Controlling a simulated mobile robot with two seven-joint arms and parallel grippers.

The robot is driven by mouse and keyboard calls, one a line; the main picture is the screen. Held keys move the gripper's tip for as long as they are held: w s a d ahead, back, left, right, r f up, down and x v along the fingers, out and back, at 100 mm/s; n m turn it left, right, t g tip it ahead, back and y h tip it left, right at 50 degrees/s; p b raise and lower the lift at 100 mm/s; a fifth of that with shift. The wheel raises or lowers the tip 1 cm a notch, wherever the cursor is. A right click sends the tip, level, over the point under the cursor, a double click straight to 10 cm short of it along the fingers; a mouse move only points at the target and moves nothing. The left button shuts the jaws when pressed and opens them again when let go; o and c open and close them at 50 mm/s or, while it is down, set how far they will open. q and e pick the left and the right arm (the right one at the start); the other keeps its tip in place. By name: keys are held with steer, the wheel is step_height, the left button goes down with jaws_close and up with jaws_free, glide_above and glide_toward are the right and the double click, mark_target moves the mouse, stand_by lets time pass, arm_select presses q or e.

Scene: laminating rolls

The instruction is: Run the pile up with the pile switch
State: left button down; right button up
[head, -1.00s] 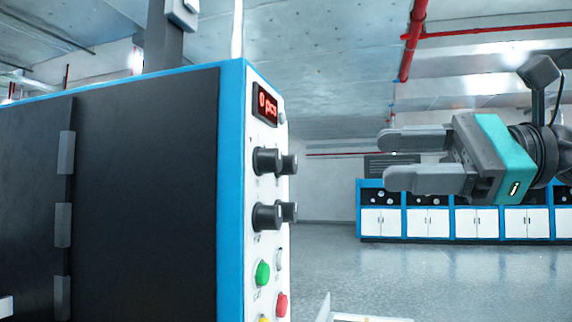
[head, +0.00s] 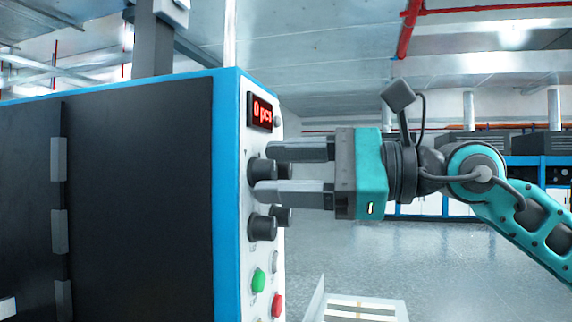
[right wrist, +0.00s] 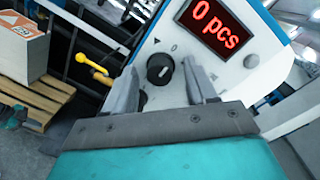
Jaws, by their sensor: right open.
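The control panel (head: 250,144) is the narrow white face of a blue-edged machine, with a red display (head: 261,111) reading "0 pcs". Below the display are two rows of black rotary knobs. My right gripper (head: 265,172) is open at the upper row, its fingers level and pointing left at the panel. In the right wrist view, a black knob (right wrist: 160,68) with a white pointer line shows between the open fingertips. Marks, including an "O", are beside it. I cannot tell whether the fingers touch it. My left gripper is not in view.
A green button (head: 258,280) and a red button (head: 277,305) sit lower on the panel. Open floor lies right of the machine.

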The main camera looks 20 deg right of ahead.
jaws_close()
stand_by(0.5)
